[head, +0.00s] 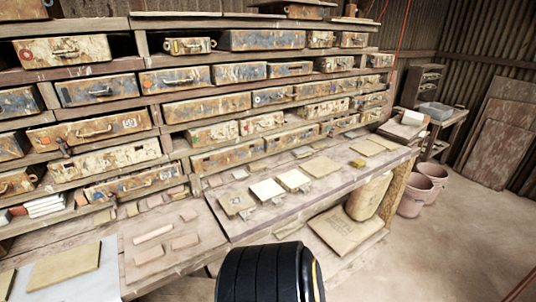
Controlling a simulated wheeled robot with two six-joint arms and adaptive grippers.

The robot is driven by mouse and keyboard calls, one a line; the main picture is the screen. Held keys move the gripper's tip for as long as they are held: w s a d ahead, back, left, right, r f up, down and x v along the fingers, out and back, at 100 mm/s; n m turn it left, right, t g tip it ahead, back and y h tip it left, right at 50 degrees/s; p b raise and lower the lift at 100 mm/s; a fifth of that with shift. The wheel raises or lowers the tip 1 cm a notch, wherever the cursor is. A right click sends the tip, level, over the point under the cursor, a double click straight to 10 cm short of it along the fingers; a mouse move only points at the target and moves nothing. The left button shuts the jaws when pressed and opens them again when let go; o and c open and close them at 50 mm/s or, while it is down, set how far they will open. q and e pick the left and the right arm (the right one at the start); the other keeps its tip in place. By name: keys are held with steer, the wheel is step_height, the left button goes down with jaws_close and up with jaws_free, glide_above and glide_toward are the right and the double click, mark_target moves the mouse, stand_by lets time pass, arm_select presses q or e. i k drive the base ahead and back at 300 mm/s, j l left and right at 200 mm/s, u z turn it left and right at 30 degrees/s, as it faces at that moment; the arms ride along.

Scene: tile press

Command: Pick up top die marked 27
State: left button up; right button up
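I cannot make out a die marked 27 in the head view; markings are too small to read for certain. Several rusty, worn metal boxes fill the shelf rack, and one box with a handle and a small pale label (89,130) sits at the left. Several flat square tiles or plates lie on the bench, among them a pale one (266,190) and a tan one (236,203). Neither of my grippers shows in the view. A black ribbed rounded part stands at the bottom centre, probably mine, and hides part of the floor.
The wooden bench (345,185) runs along the rack. Small blocks (153,234) lie at its near left, by a tan sheet (64,270). Pinkish buckets (414,195) and a paper sack (346,228) stand low at the right. The floor (440,250) at right is clear.

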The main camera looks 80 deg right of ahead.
mark_target(236, 203)
steer(key=z, duration=2.35)
